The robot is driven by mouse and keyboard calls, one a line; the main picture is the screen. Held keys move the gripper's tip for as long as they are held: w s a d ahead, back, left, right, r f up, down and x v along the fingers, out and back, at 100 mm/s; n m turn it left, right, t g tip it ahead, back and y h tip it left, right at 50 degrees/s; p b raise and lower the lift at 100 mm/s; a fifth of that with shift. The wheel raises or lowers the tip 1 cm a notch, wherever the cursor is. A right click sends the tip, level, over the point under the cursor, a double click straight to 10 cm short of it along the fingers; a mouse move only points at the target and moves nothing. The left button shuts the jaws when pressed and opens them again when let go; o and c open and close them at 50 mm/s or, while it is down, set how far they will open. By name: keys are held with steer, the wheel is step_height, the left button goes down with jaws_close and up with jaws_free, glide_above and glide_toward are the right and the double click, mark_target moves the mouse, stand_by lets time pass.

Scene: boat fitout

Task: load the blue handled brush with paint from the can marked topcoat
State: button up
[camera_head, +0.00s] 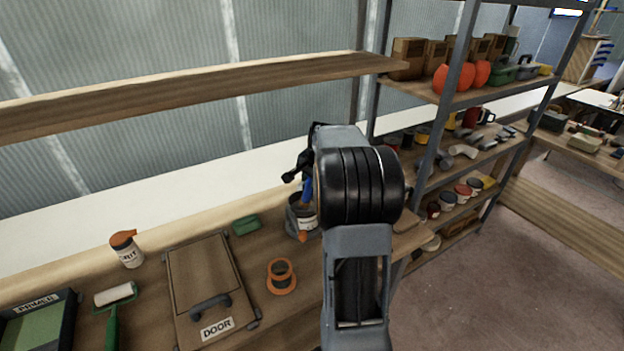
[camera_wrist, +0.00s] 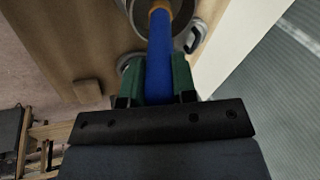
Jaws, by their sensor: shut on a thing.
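The blue handled brush (camera_wrist: 160,62) is between the green fingers of my gripper (camera_wrist: 160,80), which is shut on its handle. In the head view the blue handle (camera_head: 307,190) shows beside my arm, pointing down at an open can (camera_head: 301,216) on the bench. In the wrist view the far end of the brush reaches over a round can rim (camera_wrist: 125,8). Whether the bristles touch paint is hidden. The can's label is mostly covered, so I cannot read topcoat. My gripper is largely hidden behind my arm in the head view.
A shelf rack (camera_head: 443,150) stands right of my arm.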

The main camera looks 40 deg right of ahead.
stand_by(0.3)
steer(key=shift+r+p, duration=2.75)
steer(key=shift+r, duration=0.75)
